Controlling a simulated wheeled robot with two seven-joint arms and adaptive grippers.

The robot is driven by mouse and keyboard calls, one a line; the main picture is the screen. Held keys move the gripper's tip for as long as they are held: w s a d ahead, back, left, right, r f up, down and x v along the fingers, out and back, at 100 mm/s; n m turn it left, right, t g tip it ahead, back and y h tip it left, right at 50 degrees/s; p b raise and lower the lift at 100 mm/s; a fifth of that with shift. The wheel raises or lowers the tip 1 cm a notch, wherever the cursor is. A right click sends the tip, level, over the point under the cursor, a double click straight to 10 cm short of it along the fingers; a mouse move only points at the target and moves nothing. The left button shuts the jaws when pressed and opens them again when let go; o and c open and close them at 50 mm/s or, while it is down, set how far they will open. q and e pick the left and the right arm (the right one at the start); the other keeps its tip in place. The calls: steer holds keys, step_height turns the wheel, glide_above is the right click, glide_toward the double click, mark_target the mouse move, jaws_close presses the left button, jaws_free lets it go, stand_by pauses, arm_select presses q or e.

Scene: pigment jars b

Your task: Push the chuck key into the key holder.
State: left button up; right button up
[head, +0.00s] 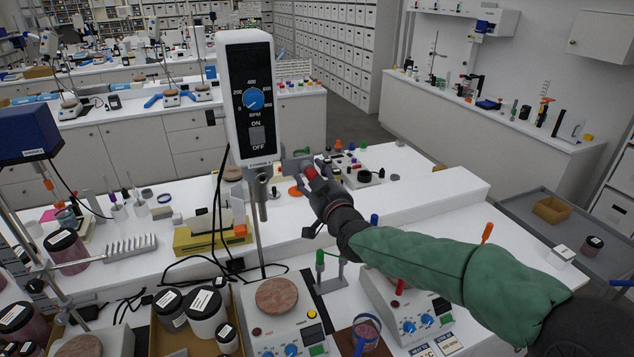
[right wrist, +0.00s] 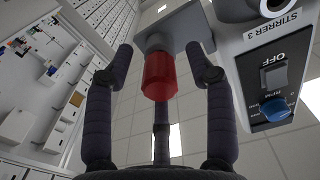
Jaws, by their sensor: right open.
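The chuck key's red handle (head: 311,171) is beside the white stirrer head. In the right wrist view the red handle (right wrist: 160,76) sits against the grey key holder (right wrist: 187,28) on the stirrer's side, with a pale metal part between them. The key holder (head: 290,165) is partly hidden in the head view. My right gripper (head: 313,184) is open, its dark fingers on either side of the red handle with gaps visible. How deep the key sits in the holder cannot be told. My left gripper is not in view.
The stirrer (head: 250,100), labelled STIRRER 3, stands on a rod with its chuck (head: 261,206) below. A hotplate (head: 277,296), a small stand with a green-topped piece (head: 320,257) and several lidded jars (head: 206,305) crowd the bench below. A grey trolley (head: 530,209) stands at right.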

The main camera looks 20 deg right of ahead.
steer(key=s, duration=1.2)
steer(key=shift+a, duration=0.35)
